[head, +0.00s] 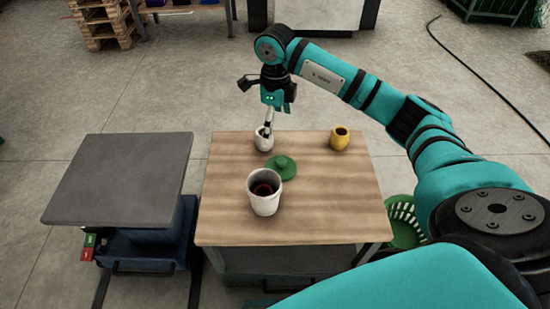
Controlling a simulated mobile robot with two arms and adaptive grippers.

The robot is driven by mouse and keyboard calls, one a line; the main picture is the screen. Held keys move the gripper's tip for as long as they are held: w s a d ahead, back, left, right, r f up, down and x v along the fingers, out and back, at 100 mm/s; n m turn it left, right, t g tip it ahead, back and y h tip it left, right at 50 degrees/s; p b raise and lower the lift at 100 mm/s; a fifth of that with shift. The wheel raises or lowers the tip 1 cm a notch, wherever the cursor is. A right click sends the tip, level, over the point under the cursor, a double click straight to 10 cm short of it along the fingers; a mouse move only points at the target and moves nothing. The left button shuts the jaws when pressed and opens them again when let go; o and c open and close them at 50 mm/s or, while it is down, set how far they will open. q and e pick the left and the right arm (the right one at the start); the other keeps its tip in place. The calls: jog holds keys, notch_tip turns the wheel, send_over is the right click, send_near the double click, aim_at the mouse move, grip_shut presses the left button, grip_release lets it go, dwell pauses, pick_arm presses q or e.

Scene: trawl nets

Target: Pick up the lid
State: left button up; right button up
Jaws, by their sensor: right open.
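A green lid (282,167) with a raised knob lies on the wooden table (340,210), just behind a white bucket. The white bucket (264,204) stands open, with something dark and red inside. My right gripper (267,131) points down at a small white cup (262,143) at the back left of the table, behind and left of the lid. The gripper is open, and its fingers are at or just above the cup's rim; I cannot tell whether they touch it. The gripper is apart from the lid. My left gripper does not show.
A yellow cup (340,139) stands at the back right of the table. A grey-topped cart (120,180) stands to the left. A green basket (403,222) is on the floor at the right. The table's front right is clear.

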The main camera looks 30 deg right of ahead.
aim_at(279, 161)
jog(key=f+b, duration=0.1)
jog(key=f, duration=0.9)
jog(key=shift+s+f+b, duration=0.1)
jog(key=shift+s+b, duration=0.1)
jog(key=shift+b, duration=0.15)
jog(key=f, duration=0.3)
jog(key=f+b, duration=0.1)
jog(key=f, duration=0.1)
jog(key=shift+s+d, duration=0.3)
jog(key=shift+s, duration=0.05)
jog(key=shift+w+f, duration=0.1)
jog(key=shift+f, duration=0.3)
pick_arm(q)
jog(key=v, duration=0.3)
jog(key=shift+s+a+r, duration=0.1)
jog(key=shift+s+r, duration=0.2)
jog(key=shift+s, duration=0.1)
pick_arm(e)
jog(key=shift+c, duration=0.3)
